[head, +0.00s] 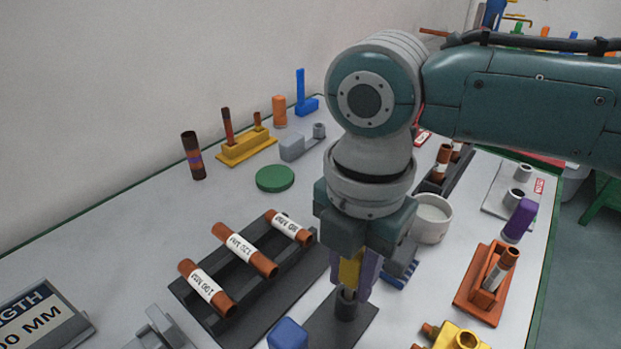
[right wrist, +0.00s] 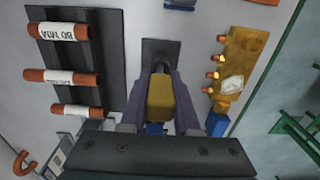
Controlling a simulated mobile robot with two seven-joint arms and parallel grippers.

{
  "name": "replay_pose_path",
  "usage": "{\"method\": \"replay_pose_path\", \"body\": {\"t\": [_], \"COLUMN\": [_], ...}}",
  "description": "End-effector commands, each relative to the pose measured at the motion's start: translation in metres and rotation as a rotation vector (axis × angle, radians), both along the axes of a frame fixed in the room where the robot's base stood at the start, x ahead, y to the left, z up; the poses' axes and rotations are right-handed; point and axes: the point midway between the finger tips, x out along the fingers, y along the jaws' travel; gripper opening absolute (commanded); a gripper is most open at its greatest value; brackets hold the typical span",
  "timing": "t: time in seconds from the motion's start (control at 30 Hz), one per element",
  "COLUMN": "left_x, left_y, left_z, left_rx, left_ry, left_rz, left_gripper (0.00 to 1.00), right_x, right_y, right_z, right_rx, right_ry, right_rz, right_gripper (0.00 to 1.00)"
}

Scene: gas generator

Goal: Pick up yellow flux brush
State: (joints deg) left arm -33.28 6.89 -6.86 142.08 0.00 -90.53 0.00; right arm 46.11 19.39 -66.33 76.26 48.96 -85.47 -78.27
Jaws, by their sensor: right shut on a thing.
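The yellow flux brush (right wrist: 160,97) is between the fingers of my right gripper (right wrist: 160,108) in the right wrist view. In the head view its yellow handle (head: 349,270) shows between the purple fingers of my right gripper (head: 354,282), which is shut on it. The brush points down over a small dark holder (head: 346,304) on a dark base plate. Its lower end is hidden, so I cannot tell whether it is still inside the holder. My left gripper is not in view.
A dark rack (head: 225,303) with labelled copper pipes lies left of the holder. A white cup (head: 431,218) stands behind right, and an orange stand with a pipe (head: 487,284) is to the right. A blue block (head: 287,334) is close in front.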

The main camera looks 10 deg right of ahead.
Motion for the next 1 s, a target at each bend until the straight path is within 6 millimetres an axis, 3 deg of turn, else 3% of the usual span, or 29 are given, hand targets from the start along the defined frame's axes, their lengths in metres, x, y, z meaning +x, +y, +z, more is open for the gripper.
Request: {"method": "replay_pose_path", "body": {"t": [0.1,0.57,0.77,1.0], "left_x": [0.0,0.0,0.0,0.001], "left_y": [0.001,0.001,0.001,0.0], "left_z": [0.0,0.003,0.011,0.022], "left_rx": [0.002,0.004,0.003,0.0], "left_ry": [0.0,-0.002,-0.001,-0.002], "left_rz": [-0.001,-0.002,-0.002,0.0], "left_gripper": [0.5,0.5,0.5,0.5], "right_x": [0.0,0.001,0.001,0.002], "right_y": [0.0,0.0,0.0,0.001], "right_z": [0.0,0.01,0.043,0.107], "right_rx": [0.0,0.001,0.002,0.003], "right_ry": [0.0,-0.001,-0.004,-0.007], "right_rz": [0.0,0.0,0.001,0.001], "right_gripper": [0.0,0.0,0.0,0.0]}}
